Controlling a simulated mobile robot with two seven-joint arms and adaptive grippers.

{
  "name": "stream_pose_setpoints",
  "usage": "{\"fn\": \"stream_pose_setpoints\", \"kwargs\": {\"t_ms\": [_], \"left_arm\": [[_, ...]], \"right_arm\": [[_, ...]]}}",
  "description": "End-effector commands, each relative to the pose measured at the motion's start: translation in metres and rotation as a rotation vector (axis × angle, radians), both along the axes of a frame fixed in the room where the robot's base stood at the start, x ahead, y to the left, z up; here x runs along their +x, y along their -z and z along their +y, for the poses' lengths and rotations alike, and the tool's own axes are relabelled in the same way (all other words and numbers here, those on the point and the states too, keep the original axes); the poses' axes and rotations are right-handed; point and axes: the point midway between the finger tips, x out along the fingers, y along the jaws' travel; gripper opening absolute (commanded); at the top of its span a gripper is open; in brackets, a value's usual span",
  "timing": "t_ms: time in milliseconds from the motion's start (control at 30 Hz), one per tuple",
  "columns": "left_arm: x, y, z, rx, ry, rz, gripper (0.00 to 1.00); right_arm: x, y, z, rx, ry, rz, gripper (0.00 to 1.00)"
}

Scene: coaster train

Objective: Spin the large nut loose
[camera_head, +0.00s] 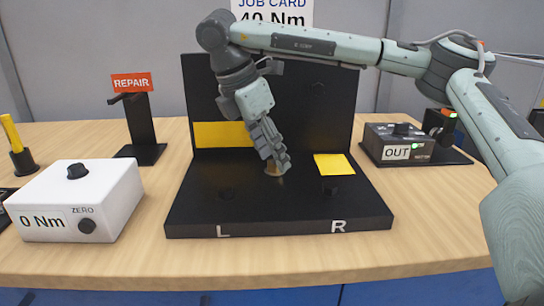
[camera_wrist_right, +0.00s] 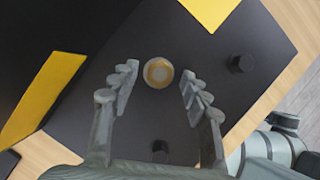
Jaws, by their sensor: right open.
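A round tan, brass-like piece that looks like the large nut (camera_head: 272,169) sits near the middle of the black fixture base (camera_head: 290,212). In the right wrist view the nut (camera_wrist_right: 158,72) shows as a pale ring with a golden centre. My right gripper (camera_head: 279,162) points down over it and hides part of it in the head view. Its fingers are open, one on each side of the nut with gaps to both, and they hold nothing. I cannot tell how far above the nut the fingertips are. My left gripper is not in view.
A black upright panel (camera_head: 330,105) stands behind the base, and a yellow patch (camera_head: 333,164) and black knobs lie near the nut. A white torque box (camera_head: 100,190) reading "0 Nm" is left. An OUT box (camera_head: 393,137) is right. The front table strip is clear.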

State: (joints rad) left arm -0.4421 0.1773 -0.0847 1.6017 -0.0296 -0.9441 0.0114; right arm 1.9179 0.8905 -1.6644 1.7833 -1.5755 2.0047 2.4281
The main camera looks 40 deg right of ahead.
Motion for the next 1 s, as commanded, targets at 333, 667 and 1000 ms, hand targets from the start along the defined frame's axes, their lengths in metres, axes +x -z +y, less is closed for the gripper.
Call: {"fn": "stream_pose_setpoints", "kwargs": {"t_ms": [333,667,1000], "left_arm": [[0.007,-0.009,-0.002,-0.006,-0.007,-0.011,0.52],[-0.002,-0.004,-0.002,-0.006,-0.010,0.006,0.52],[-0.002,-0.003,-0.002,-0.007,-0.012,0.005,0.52]], "right_arm": [[0.000,0.009,-0.004,0.000,0.000,0.000,0.47],[0.000,0.009,-0.004,0.000,-0.001,0.000,0.12],[0.000,0.009,-0.004,0.000,-0.017,0.001,0.00]]}}
